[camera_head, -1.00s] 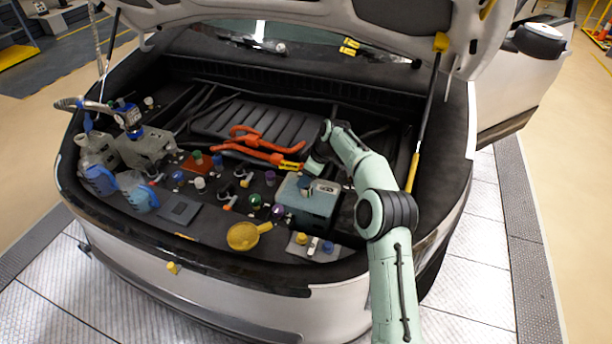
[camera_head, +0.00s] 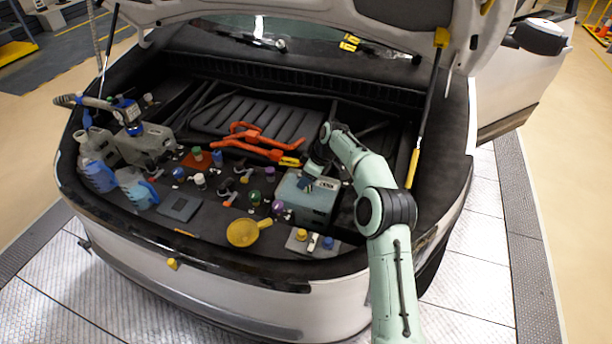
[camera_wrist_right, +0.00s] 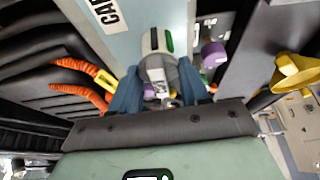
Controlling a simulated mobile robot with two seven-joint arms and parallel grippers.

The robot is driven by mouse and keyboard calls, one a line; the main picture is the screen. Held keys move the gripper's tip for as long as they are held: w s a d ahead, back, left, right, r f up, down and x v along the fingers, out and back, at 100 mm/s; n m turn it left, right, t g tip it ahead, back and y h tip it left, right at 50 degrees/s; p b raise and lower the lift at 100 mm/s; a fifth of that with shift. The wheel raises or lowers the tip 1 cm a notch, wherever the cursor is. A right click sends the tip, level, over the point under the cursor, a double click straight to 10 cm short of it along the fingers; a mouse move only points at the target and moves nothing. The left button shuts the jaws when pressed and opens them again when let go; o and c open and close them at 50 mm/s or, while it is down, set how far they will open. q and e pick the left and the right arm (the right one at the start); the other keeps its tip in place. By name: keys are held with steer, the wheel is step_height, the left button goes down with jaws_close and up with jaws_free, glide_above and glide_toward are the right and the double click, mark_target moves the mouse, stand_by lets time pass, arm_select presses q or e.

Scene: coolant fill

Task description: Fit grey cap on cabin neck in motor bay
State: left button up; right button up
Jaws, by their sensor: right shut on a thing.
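The grey cap (camera_wrist_right: 172,76) is between the blue fingers of my right gripper (camera_wrist_right: 154,92), which is shut on it. A white and green part (camera_wrist_right: 157,40) shows just beyond the cap in the right wrist view. The cap and fingers cover what lies under it, so I cannot tell whether the cap touches a neck. In the head view, my right gripper (camera_head: 309,183) is over the light blue-grey tank (camera_head: 306,207) in the motor bay. The tank bears a white label (camera_wrist_right: 103,10) with letters starting "CA". My left gripper is not in view.
A yellow funnel (camera_head: 242,233) and several coloured caps stand on the dark deck left of the tank. Orange cables (camera_head: 250,147) run behind it. Blue jugs (camera_head: 137,190) stand at the far left. A prop (camera_head: 420,140) rises on the right.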

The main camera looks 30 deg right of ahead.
steer(key=shift+f, duration=0.25)
steer(key=o, duration=1.1)
steer(key=v, duration=1.3)
steer(key=shift+r+p, duration=0.15)
steer(key=shift+p, duration=0.25)
steer(key=shift+s, duration=0.1)
